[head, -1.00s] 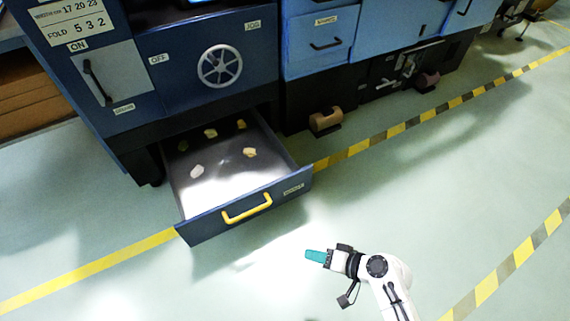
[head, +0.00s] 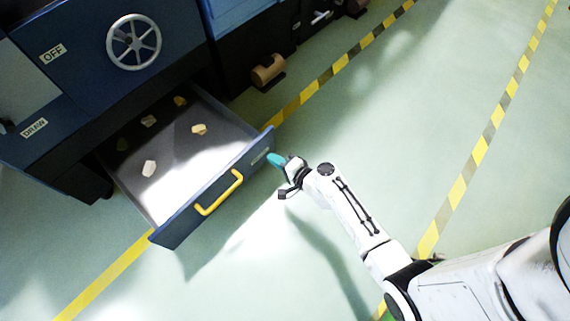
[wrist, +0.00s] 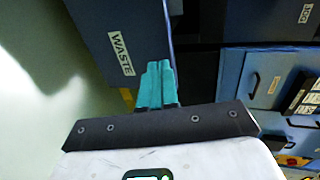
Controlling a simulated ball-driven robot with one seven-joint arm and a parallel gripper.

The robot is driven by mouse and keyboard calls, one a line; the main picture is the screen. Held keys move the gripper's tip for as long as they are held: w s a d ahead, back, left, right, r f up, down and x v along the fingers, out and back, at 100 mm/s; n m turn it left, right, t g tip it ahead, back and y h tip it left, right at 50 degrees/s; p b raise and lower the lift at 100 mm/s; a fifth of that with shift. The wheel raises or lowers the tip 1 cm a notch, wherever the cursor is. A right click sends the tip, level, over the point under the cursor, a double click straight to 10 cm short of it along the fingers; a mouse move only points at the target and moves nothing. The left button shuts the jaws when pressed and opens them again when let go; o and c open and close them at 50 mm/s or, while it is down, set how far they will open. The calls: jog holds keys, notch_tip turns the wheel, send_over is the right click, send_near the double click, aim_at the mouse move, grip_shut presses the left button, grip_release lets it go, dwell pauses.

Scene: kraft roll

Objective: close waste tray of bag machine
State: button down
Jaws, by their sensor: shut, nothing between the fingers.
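The waste tray (head: 172,232) is a dark blue drawer pulled out low from the bag machine (head: 75,60), with a yellow handle (head: 219,193) on its front. Several pale scraps lie inside it. In the wrist view the tray's front (wrist: 115,25) carries a WASTE label (wrist: 121,53). My gripper (head: 273,159), with teal fingers, is at the right end of the tray front, near the label and apart from the handle. In the wrist view the fingers (wrist: 157,82) are together and empty, close to the front panel's edge. Whether they touch it I cannot tell.
Yellow and black striped tape (head: 340,65) runs along the floor by the machine, with another line (head: 480,150) farther right. A brown roll (head: 268,71) sits low beside the machine. The green floor in front of the tray is clear.

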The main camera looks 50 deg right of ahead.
aim_at(255, 146)
jog(key=shift+r+b+x, duration=0.1)
jog(key=shift+r+x, duration=0.1)
jog(key=shift+x, duration=0.85)
jog(key=shift+r+b+x, duration=0.1)
jog(key=shift+r+x, duration=0.05)
jog(key=shift+x, duration=0.9)
jog(key=shift+r+b+x, duration=0.1)
jog(key=shift+r+x, duration=0.1)
jog(key=shift+x, duration=0.8)
jog(key=shift+w, duration=0.2)
